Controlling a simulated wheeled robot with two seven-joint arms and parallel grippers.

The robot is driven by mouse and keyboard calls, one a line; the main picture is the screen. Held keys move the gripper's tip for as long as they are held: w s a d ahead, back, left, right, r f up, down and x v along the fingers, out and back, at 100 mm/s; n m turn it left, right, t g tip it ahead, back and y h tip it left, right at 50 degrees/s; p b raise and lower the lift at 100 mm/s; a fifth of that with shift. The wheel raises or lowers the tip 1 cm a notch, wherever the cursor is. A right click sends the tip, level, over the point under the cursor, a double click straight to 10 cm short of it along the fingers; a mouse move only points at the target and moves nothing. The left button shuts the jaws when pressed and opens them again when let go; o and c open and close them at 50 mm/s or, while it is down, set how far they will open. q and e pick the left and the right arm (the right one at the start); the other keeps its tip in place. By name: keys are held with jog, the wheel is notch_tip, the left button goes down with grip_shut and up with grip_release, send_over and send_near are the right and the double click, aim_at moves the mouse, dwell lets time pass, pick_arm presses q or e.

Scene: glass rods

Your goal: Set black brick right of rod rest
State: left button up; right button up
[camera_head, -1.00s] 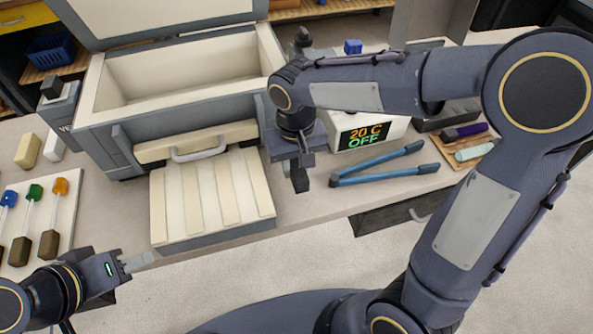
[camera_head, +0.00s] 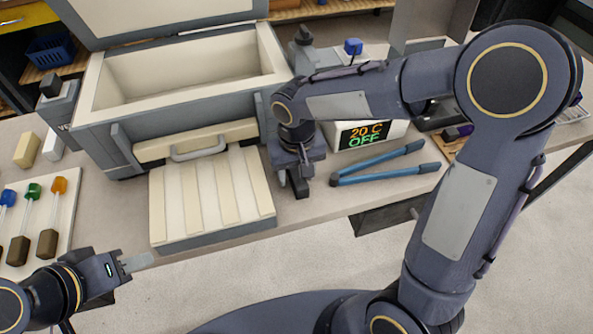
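The rod rest (camera_head: 212,195) is a cream grooved block on a grey base, in front of the open box. My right gripper (camera_head: 297,172) points down just right of the rod rest, close over the bench. A black brick (camera_head: 298,187) shows at its fingertips and appears to be held between them. The fingers are partly hidden by the gripper body, and whether the brick touches the bench is hard to tell. My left gripper (camera_head: 136,263) is at the lower left, in front of the bench edge, with nothing visible in it; its finger gap is unclear.
Blue-handled tongs (camera_head: 385,162) lie right of my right gripper, before the display unit (camera_head: 362,136) reading 20 C OFF.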

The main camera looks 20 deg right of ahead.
aim_at(297, 171)
jog(key=shift+r, duration=0.1)
jog(key=shift+r, duration=0.25)
notch_tip(297, 171, up, 12)
jog(key=p, duration=0.1)
jog(key=s+d+f+m+t+y, duration=0.1)
jog(key=s+d, duration=0.3)
jog(key=s, duration=0.4)
jog(key=s+d+f+m+t+y, duration=0.1)
jog(key=s+d+t, duration=0.3)
jog(key=s, duration=0.4)
jog(key=shift+s+d+f+t+y, duration=0.4)
jog(key=shift+d+y, duration=0.2)
jog(key=shift+y, duration=0.3)
